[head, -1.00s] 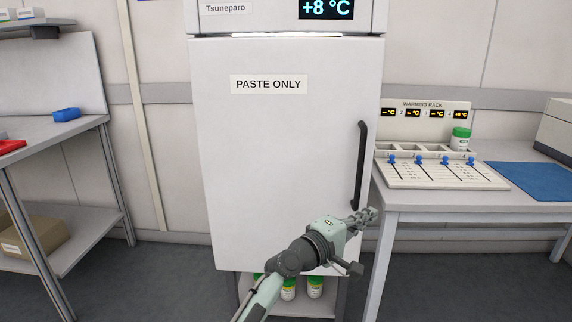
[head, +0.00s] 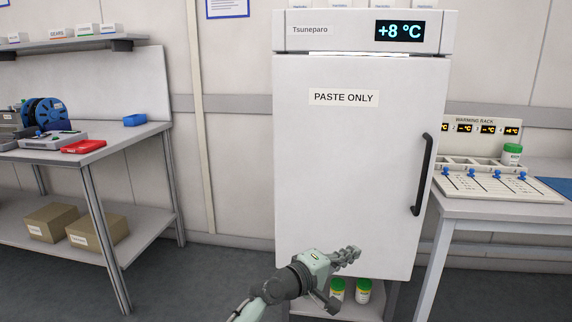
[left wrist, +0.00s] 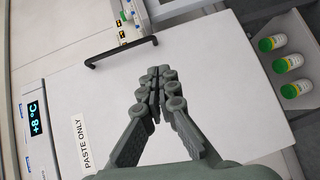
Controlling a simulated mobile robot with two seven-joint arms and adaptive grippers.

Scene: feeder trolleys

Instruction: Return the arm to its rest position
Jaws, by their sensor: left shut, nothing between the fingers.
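My left gripper (head: 346,256) is in front of the lower part of the white fridge door (head: 350,180), with its arm coming up from the bottom of the head view. Its fingers are shut with nothing between them. In the left wrist view the gripper (left wrist: 158,80) points toward the door and is apart from the dark handle (left wrist: 120,52). The handle also shows in the head view (head: 422,175), to the right of the gripper. The fridge door, labelled "PASTE ONLY", looks closed. My right gripper is in neither view.
A warming rack (head: 495,180) with a green-lidded jar (head: 511,154) stands on the right table. Green-lidded jars (head: 363,291) sit on the shelf under the fridge. At left, a workbench (head: 100,150) holds a red tray (head: 83,147) and a blue bin (head: 135,120). Floor between bench and fridge is clear.

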